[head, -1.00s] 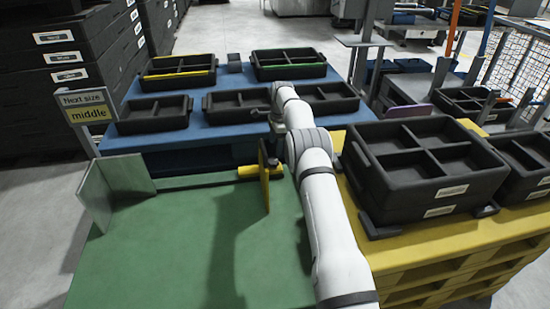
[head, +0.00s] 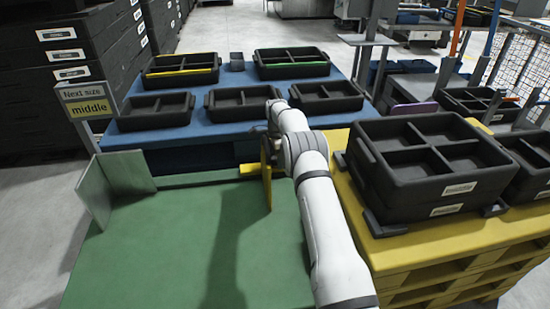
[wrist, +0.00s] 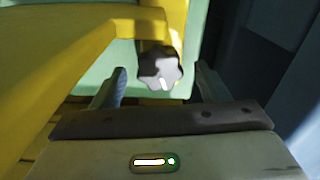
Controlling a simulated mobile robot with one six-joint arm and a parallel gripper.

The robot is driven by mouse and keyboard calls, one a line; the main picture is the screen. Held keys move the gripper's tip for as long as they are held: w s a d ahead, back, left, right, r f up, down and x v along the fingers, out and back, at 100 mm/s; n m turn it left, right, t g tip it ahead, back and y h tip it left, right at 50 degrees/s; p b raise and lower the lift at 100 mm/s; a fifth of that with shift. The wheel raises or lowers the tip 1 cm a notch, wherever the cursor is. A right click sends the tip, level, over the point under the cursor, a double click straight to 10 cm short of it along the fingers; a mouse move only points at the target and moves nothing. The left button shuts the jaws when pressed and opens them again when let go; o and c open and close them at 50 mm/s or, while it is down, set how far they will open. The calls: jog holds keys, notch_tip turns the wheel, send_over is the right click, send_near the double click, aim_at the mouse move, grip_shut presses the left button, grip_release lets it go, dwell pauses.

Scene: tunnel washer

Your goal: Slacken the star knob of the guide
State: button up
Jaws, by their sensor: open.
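The star knob (wrist: 160,67) is dark grey with a lobed rim and a small white mark, in the upper middle of the wrist view. It sits by the yellow guide (wrist: 75,75). My gripper (wrist: 158,88) is open, with one finger on each side of the knob's lower part; I cannot tell if either touches it. In the head view the yellow guide (head: 266,183) stands upright at the right side of the green table (head: 150,245). My arm hides the knob there, and my gripper is mostly hidden too.
A grey angled plate (head: 95,195) stands at the green table's left back. A sign (head: 87,103) reads "Next size middle". Black divided trays (head: 147,112) stand on the blue table behind, and larger ones (head: 428,160) on the yellow pallet at right.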

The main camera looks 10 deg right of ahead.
jog(key=shift+c, duration=0.6)
jog(key=c, duration=0.9)
jog(key=shift+r+n+p, duration=0.2)
jog(key=shift+n+p, duration=0.4)
jog(key=shift+n, duration=0.2)
jog(key=shift+f+n, duration=0.15)
jog(key=shift+n, duration=0.65)
jog(key=o, duration=1)
notch_tip(320, 180, up, 8)
jog(key=shift+f+p, duration=0.1)
jog(key=shift+p, duration=1)
